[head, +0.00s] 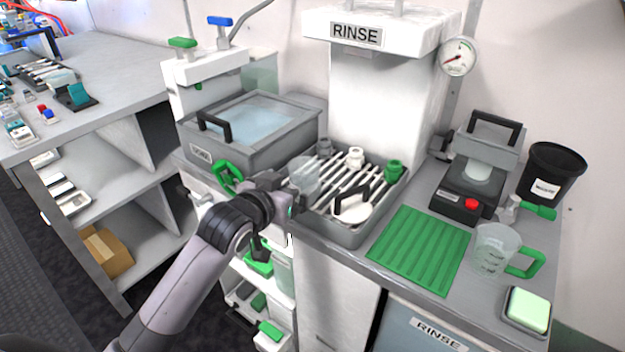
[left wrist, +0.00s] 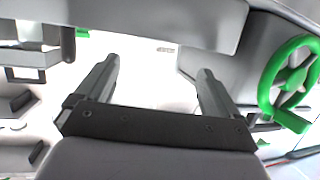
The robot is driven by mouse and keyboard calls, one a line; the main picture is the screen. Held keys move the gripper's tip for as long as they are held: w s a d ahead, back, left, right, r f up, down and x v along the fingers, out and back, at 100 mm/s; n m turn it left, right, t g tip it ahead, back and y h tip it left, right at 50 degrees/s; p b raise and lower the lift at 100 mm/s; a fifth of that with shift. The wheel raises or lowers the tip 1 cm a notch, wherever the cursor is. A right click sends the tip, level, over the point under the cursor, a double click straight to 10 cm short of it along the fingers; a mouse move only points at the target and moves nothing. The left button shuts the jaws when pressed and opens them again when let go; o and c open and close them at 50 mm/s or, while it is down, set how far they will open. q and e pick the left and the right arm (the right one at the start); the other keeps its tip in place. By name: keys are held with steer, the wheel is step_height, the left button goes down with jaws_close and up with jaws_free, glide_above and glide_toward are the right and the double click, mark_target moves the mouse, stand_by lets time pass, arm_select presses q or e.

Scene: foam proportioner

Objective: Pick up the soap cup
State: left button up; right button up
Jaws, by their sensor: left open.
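No label reading soap shows, so I cannot tell for sure which vessel is the soap cup. A clear cup (head: 303,172) stands at the left end of the rinse rack, close behind my left gripper. A clear measuring jug (head: 494,250) with a green handle stands upright on the counter at the right, well away from my gripper. My left gripper (head: 286,203) is at the front edge of the counter. In the left wrist view its two fingers (left wrist: 158,70) are apart with nothing between them. My right gripper is not in view.
A slatted rinse tray (head: 370,236) holds small fittings and a black-handled white piece. A grey water basin (head: 255,150) and green handwheel (head: 228,178) are beside my gripper; the wheel also shows in the left wrist view (left wrist: 290,75). A green mat (head: 420,250) lies bare.

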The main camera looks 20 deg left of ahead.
mark_target(298, 181)
arm_select(q)
steer(key=shift+w+d, duration=0.15)
steer(key=shift+w, duration=0.2)
steer(key=shift+x, duration=2.7)
steer(key=shift+d+f, duration=0.1)
steer(key=shift+c, duration=0.4)
steer(key=c, duration=0.9)
